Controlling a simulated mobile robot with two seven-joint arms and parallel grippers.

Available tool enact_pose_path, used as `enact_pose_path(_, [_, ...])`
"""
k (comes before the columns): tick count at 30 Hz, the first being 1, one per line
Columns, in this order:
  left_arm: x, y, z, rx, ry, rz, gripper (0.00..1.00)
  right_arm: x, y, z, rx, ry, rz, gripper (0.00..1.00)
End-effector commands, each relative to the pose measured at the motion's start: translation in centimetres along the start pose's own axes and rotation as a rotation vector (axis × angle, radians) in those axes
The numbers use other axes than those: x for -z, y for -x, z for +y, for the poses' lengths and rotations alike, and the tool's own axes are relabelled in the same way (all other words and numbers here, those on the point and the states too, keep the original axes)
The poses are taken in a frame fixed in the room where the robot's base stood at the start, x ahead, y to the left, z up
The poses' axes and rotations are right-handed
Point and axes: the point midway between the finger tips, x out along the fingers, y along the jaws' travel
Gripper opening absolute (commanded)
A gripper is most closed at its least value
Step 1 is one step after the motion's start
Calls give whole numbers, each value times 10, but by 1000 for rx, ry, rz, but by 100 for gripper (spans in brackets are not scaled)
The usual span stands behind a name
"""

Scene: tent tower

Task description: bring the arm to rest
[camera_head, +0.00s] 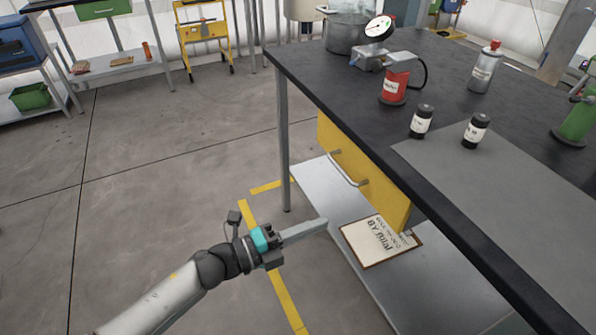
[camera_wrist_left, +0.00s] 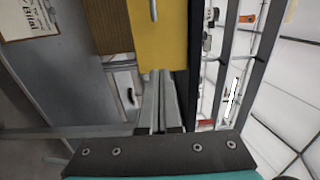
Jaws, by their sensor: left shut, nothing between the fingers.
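My left gripper (camera_head: 322,222) is shut and empty, held out level in front of the workbench, left of the clipboard and below the yellow drawer front. My left arm comes in from the bottom left. In the left wrist view the closed fingers (camera_wrist_left: 160,76) point toward the yellow drawer front (camera_wrist_left: 160,38). The yellow drawer (camera_head: 362,172) with its metal handle (camera_head: 348,170) is under the black bench top. Whether the drawer is open or shut is unclear. My right gripper is not in view.
The black workbench (camera_head: 330,78) fills the right, with a red can (camera_head: 395,84), two dark small bottles (camera_head: 421,122) and a pot (camera_head: 347,33) on it. A clipboard (camera_head: 380,241) lies on the lower shelf (camera_head: 318,182). The floor (camera_head: 150,150) at left is clear.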

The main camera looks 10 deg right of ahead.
Motion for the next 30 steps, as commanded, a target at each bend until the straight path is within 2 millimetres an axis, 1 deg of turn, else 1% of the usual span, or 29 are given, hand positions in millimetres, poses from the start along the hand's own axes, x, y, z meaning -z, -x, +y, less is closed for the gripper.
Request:
enact_pose_path(5, [-2, 1, 2, -2, 13, -13, 0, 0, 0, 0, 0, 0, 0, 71])
enact_pose_path(7, [-12, 6, 10, -9, 65, -65, 0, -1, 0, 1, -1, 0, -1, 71])
enact_pose_path(8, [-19, 10, 17, -16, 102, -104, 0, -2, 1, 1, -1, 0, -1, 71])
enact_pose_path(11, [-48, 35, 53, -43, 290, -290, 0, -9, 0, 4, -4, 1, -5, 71])
enact_pose_path(12, [-59, 50, 73, -56, 384, -384, 0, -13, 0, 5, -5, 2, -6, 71])
enact_pose_path(13, [-66, 64, 90, -66, 459, -456, 0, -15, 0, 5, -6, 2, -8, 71])
enact_pose_path(14, [-71, 78, 108, -77, 533, -530, 0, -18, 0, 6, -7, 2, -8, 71])
enact_pose_path(15, [-75, 99, 131, -91, 630, -625, 0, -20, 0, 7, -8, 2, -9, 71])
enact_pose_path(17, [-75, 130, 166, -112, 766, -759, 0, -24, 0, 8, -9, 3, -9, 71])
enact_pose_path(18, [-71, 151, 188, -125, 853, -844, 0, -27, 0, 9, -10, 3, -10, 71])
enact_pose_path(20, [-59, 183, 220, -144, 978, -968, 0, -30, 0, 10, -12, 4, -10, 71])
enact_pose_path(21, [-48, 204, 240, -157, 1057, -1048, 0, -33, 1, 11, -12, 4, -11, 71])
enact_pose_path(23, [-27, 234, 269, -177, 1171, -1164, 0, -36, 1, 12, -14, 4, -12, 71])
enact_pose_path(24, [-11, 254, 286, -190, 1244, -1240, 0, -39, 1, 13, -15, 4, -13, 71])
enact_pose_path(26, [17, 282, 310, -209, 1350, -1353, 0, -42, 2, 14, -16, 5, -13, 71])
enact_pose_path(27, [37, 300, 324, -222, 1417, -1425, 0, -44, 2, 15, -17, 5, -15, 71])
enact_pose_path(29, [69, 325, 341, -239, 1511, -1529, 0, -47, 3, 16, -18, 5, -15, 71])
enact_pose_path(30, [90, 340, 351, -250, 1570, -1594, 0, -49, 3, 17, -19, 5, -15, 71])
